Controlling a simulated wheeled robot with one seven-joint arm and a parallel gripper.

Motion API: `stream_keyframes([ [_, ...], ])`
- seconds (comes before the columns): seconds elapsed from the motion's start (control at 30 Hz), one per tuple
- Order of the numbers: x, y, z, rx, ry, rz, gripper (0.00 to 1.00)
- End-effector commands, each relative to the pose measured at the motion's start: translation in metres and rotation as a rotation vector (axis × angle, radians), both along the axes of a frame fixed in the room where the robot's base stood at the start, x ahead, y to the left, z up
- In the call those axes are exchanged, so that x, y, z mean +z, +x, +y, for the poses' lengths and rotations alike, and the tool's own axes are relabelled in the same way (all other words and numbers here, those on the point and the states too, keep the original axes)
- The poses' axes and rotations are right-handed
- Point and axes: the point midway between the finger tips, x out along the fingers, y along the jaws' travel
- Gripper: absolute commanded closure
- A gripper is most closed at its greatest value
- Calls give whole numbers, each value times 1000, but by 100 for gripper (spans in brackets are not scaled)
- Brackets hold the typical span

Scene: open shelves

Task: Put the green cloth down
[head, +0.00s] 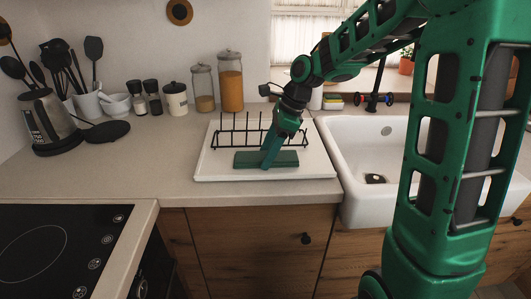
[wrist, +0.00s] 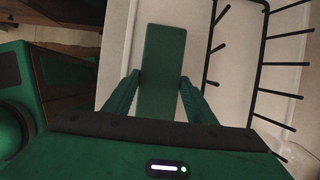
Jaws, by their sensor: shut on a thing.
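The green cloth (head: 252,159) is a flat dark green strip at the front of the white drainboard (head: 220,175), in front of the black dish rack. My gripper (head: 268,163) points down at the cloth from above. In the wrist view the cloth (wrist: 163,60) extends away between the two fingers of my gripper (wrist: 160,85), which are shut on it. The cloth looks level and close to the board; I cannot tell whether it touches the board.
The black wire rack (head: 228,139) stands right behind the cloth; its prongs (wrist: 265,60) show at right in the wrist view. The white sink (head: 350,170) is to the right. Glass jars (head: 231,82) stand behind. Counter left of the board is clear, with a hob (head: 50,240) at front left.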

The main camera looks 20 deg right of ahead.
Motion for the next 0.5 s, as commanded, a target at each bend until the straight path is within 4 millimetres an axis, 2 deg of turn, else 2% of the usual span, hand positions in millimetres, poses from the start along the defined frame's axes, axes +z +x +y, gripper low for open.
stream_keyframes([
  [0.5,-13,-1,-2,-3,0,4,70],
])
